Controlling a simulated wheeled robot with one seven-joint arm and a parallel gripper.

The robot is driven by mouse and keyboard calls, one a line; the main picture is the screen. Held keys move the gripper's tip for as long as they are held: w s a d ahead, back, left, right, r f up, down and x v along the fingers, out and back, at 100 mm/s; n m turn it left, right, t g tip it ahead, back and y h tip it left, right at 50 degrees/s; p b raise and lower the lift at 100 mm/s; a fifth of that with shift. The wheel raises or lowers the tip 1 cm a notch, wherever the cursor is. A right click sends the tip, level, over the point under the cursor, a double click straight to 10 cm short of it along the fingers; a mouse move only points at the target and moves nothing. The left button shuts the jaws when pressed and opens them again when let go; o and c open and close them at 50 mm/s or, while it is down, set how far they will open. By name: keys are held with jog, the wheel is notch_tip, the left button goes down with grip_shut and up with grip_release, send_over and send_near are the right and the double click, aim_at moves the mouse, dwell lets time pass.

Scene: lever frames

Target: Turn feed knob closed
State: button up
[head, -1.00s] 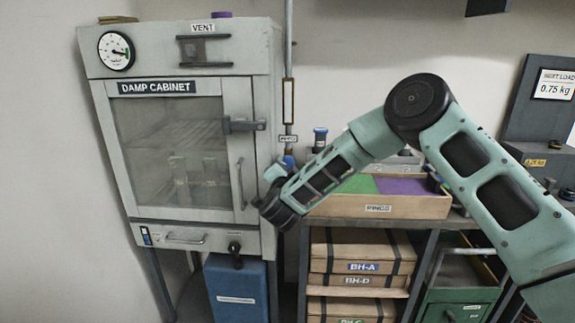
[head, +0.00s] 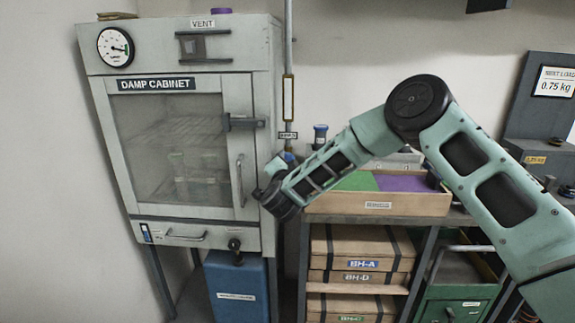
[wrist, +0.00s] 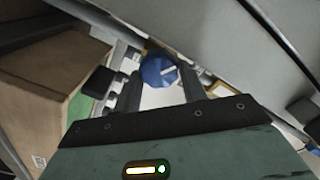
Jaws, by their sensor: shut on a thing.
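The blue feed knob (wrist: 157,70) has a white pointer line and sits between my fingers in the wrist view. My gripper (wrist: 160,84) is shut on it, one finger on each side. In the head view a bit of blue knob (head: 288,157) shows at the pipe beside the cabinet, under a small label too blurred to read. My gripper (head: 272,170) reaches it from the right, and my wrist hides much of the area. The knob's exact turn angle against any marking cannot be told.
The damp cabinet (head: 188,75) stands just left of my gripper, its door closed and its handle (head: 240,180) close by. A wooden bin (head: 400,203) with green and purple sections lies under my forearm. The vertical pipe (head: 288,60) rises behind. Open wall is above my arm.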

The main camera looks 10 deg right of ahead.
jog(key=shift+f+m+b, duration=0.2)
jog(key=shift+m+b, duration=2.65)
jog(key=shift+b, duration=0.45)
jog(key=shift+f+m+b, duration=0.15)
jog(key=shift+m+b, duration=2.7)
jog(key=shift+b, duration=0.4)
jog(key=o, duration=0.7)
jog(key=shift+r, duration=0.1)
jog(key=shift+s, duration=0.1)
jog(key=v, duration=1.7)
jog(key=shift+b, duration=0.35)
